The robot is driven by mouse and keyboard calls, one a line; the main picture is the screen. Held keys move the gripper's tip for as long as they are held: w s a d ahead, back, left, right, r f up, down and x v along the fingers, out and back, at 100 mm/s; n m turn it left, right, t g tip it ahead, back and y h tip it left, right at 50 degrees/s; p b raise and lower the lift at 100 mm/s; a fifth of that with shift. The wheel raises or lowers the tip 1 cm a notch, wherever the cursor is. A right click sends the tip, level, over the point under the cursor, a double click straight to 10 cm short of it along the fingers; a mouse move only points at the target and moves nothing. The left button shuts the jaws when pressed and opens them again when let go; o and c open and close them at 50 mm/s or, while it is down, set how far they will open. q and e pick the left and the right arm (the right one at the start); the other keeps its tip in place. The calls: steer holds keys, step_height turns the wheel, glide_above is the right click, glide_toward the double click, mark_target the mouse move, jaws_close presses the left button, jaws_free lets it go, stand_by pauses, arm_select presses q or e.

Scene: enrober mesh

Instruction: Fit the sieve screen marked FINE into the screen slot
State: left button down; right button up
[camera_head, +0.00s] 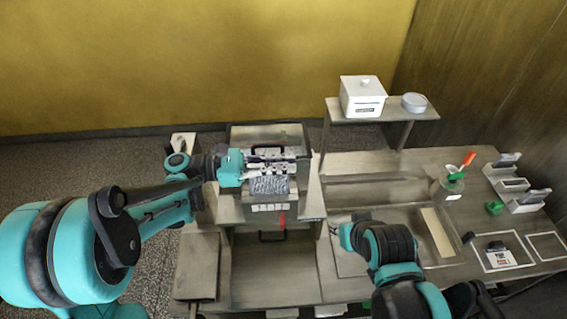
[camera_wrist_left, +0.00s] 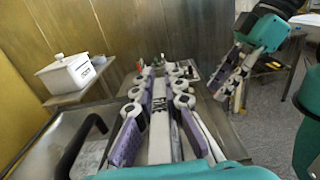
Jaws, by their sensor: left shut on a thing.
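My left gripper (camera_head: 280,166) is over the machine (camera_head: 231,209). In the left wrist view its purple-padded fingers (camera_wrist_left: 158,95) are shut on the white grip of the sieve screen, whose label (camera_wrist_left: 158,104) reads FINE. A grey mesh panel (camera_head: 270,186), seemingly this screen, shows just below the fingers in the head view. I cannot tell whether it touches the machine, and the slot is not clearly visible. My right gripper (camera_head: 334,231) is apart from it, over the bench; it also shows in the left wrist view (camera_wrist_left: 234,82), its opening unclear.
A black handle (camera_head: 268,150) stands behind my left gripper. A white lidded box (camera_head: 362,97) and a round tin (camera_head: 414,102) sit on a raised shelf. A green-grey jar with tools (camera_head: 449,185), card holders (camera_head: 521,197) and a labelled white item (camera_head: 499,257) are at the right.

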arm_select(q)
steer(key=shift+f+b, duration=2.65)
steer(key=shift+f, duration=0.4)
steer(key=shift+r, duration=0.15)
steer(key=shift+r+p, duration=2.6)
steer(key=shift+r, duration=0.9)
steer(key=shift+b, duration=0.35)
steer(key=b, duration=0.4)
glide_above(284, 192)
steer(key=shift+w+f, duration=0.2)
steer(key=shift+f, duration=0.85)
steer(key=shift+w+f, duration=0.15)
steer(key=shift+f, duration=0.85)
